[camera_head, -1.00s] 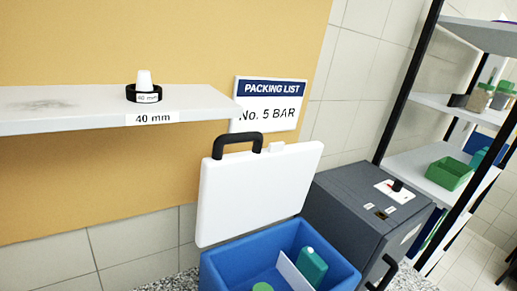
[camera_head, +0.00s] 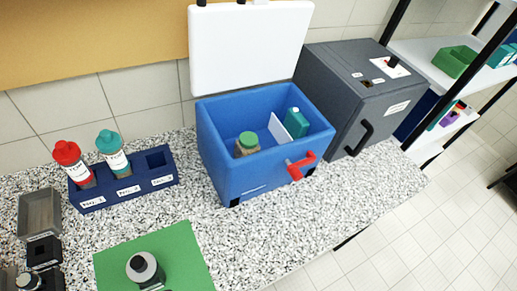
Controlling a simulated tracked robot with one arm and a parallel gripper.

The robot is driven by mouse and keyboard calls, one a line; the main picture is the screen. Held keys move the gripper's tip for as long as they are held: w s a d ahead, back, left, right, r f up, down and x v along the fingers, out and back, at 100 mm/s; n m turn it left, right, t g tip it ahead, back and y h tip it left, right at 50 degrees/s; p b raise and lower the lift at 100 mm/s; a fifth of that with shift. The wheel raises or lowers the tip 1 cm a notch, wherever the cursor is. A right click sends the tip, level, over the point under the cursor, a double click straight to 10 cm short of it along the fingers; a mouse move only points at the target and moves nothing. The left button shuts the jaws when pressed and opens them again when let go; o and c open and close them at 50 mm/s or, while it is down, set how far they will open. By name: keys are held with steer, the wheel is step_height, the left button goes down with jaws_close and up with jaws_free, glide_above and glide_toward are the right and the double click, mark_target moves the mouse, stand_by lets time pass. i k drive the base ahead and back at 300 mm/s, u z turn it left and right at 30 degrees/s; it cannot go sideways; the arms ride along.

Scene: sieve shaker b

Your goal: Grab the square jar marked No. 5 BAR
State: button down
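I cannot read a No. 5 BAR mark on any jar here. A jar with a green lid (camera_head: 248,144) stands inside the open blue cooler box (camera_head: 228,180), left of a white divider. A teal container (camera_head: 296,122) stands right of the divider. A dark jar with a pale grey cap (camera_head: 145,268) stands on a green mat (camera_head: 193,250) at the bottom; its body shape is unclear from above. Partly cut-off items stand in the bottom left corner (camera_head: 28,281), with no readable marks. My gripper is not in view.
A blue rack (camera_head: 95,203) holds a red-capped bottle (camera_head: 68,152) and a teal-capped bottle (camera_head: 113,150); its right slot is empty. The cooler's white lid (camera_head: 245,45) stands up. A grey machine (camera_head: 345,85) and shelving (camera_head: 410,55) are right. Speckled counter (camera_head: 300,225) is clear at front.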

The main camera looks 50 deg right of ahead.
mark_target(247, 143)
steer(key=z, duration=2.2)
steer(key=k, duration=1.7)
steer(key=u, duration=0.85)
steer(key=i, duration=1)
steer(key=z, duration=0.1)
